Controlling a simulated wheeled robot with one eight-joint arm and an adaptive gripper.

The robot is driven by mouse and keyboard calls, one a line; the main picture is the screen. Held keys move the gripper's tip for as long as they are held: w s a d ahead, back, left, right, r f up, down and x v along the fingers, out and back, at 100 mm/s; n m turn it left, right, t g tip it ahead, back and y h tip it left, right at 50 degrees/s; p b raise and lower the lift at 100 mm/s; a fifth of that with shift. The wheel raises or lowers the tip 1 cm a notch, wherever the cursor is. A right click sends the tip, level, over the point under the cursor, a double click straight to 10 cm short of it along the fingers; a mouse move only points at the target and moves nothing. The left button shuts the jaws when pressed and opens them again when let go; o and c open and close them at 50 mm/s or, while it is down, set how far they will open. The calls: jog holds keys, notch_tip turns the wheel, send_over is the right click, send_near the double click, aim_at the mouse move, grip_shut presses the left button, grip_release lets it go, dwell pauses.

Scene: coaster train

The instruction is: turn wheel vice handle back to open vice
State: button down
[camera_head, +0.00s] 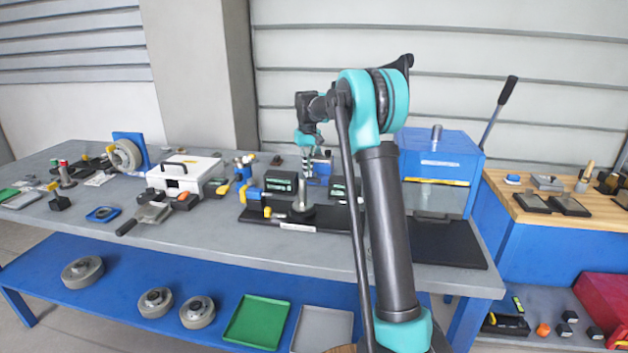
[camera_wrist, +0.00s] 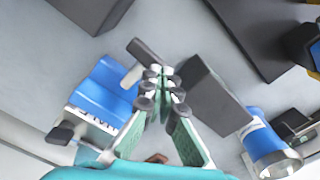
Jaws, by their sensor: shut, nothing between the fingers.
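A blue block with white lettering, which looks like the vice body (camera_wrist: 103,92), lies just left of my fingers in the wrist view. A dark grey block (camera_wrist: 205,92) stands just right of them. A dark bar with a pale stem (camera_wrist: 146,52), perhaps the vice handle, lies just beyond the fingertips; I cannot tell if they touch it. My gripper (camera_wrist: 165,74) is shut and empty, its fingertips together over this spot. In the head view my gripper (camera_head: 307,158) points down above the middle of the bench, with a blue part (camera_head: 320,168) behind it, mostly hidden.
A blue cylinder with a metal end (camera_wrist: 270,142) lies right in the wrist view. In the head view a round-based metal post (camera_head: 301,196) stands just below my gripper. A white case (camera_head: 185,172) is to the left, a large blue machine (camera_head: 440,155) to the right.

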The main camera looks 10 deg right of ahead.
notch_tip(320, 180, up, 8)
jog(key=shift+f, duration=0.2)
dwell(0.7)
